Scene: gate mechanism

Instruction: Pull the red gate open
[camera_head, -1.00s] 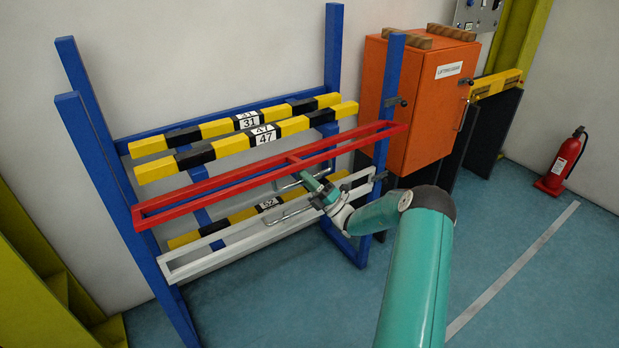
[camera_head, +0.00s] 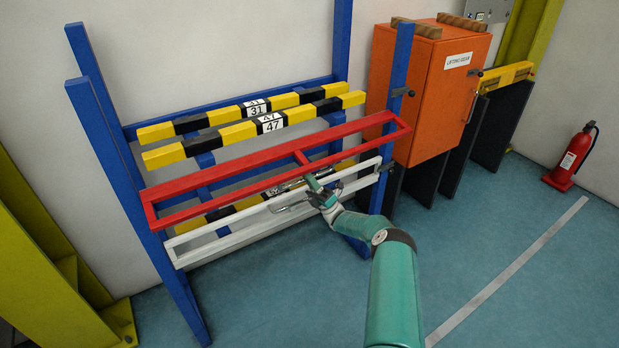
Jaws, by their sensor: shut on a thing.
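The red gate (camera_head: 222,162) is a long rectangular frame with a short middle bar, set across the blue frame (camera_head: 180,275). Its lower long bar stands out from its upper one, so the gate is tilted toward me. My gripper (camera_head: 314,183) is below the gate's middle bar, in front of the white frame (camera_head: 218,247). It is shut on what looks like a thin metal handle (camera_head: 290,207). The jaws are small and dark here, so the exact grasp is hard to make out.
Yellow-and-black bars (camera_head: 237,133) lie behind the gate. An orange cabinet (camera_head: 433,95) stands close to the frame's right post, and a fire extinguisher (camera_head: 572,157) farther right. A yellow-green steel structure (camera_head: 45,270) is at left. The blue floor (camera_head: 530,275) at front right is clear.

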